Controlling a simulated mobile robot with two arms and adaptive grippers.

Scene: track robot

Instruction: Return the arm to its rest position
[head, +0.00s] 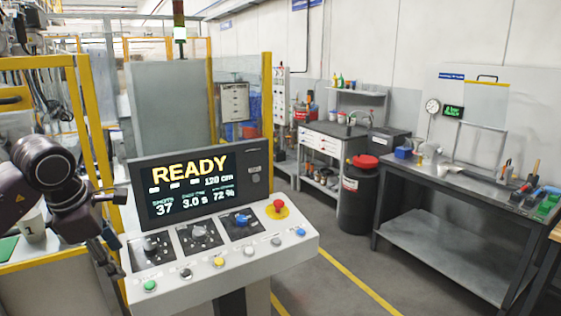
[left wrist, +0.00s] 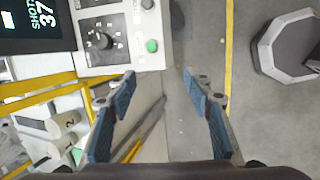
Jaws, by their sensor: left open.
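My left arm (head: 55,180) comes in from the left in the head view, bent in front of the yellow-framed cell. My left gripper (head: 112,232) is beside the left edge of the control console (head: 225,262). In the left wrist view, my left gripper (left wrist: 160,95) has its two blue-padded fingers wide apart, with only floor between them. It holds nothing. The console's corner with a green button (left wrist: 152,46) and a black knob (left wrist: 101,41) is just beyond the fingertips. My right gripper is in neither view.
The console screen (head: 190,185) reads READY. A white cup marked 1 (head: 33,224) stands behind my left arm. Yellow frame posts (head: 84,110) rise close by. A black bin with a red lid (head: 358,195) and a workbench (head: 440,250) stand at right, with open floor before them.

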